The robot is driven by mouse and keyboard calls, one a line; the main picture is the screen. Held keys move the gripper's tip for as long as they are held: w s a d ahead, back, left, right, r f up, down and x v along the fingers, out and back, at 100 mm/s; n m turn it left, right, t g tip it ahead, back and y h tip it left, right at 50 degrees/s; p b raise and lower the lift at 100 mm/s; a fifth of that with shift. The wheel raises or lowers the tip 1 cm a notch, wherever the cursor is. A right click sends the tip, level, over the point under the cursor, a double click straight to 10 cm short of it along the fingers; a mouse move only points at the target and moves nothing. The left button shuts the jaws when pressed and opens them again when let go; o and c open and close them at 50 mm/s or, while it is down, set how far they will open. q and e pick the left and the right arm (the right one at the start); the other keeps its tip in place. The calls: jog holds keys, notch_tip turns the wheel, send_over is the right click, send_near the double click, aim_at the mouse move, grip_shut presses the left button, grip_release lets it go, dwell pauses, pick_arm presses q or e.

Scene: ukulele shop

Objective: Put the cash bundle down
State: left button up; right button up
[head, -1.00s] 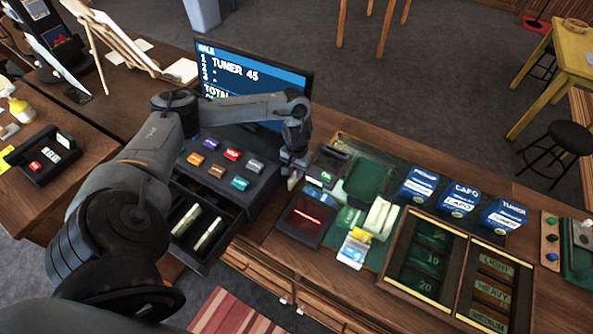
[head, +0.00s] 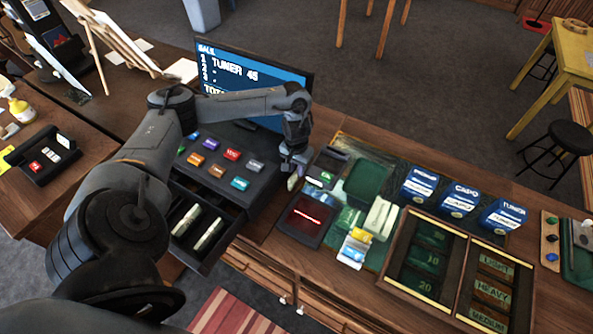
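My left gripper (head: 296,166) hangs fingers-down over the counter, just right of the cash register and behind the dark pad with a red line. The open cash drawer (head: 190,250) at lower left holds two pale upright strips (head: 208,234). My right gripper is not in view.
The register (head: 228,172) has coloured keys and a screen (head: 255,82) behind it. A dark pad with a red line (head: 306,217), a yellow-and-blue pack (head: 355,248), blue boxes (head: 458,200) and a divided wooden tray (head: 397,280) crowd the counter to the right.

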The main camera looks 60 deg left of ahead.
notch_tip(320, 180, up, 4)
jog(key=p, duration=0.4)
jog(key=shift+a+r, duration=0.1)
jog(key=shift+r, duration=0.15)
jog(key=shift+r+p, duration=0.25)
jog(key=shift+p, duration=0.2)
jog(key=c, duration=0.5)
pick_arm(q)
notch_tip(320, 180, up, 10)
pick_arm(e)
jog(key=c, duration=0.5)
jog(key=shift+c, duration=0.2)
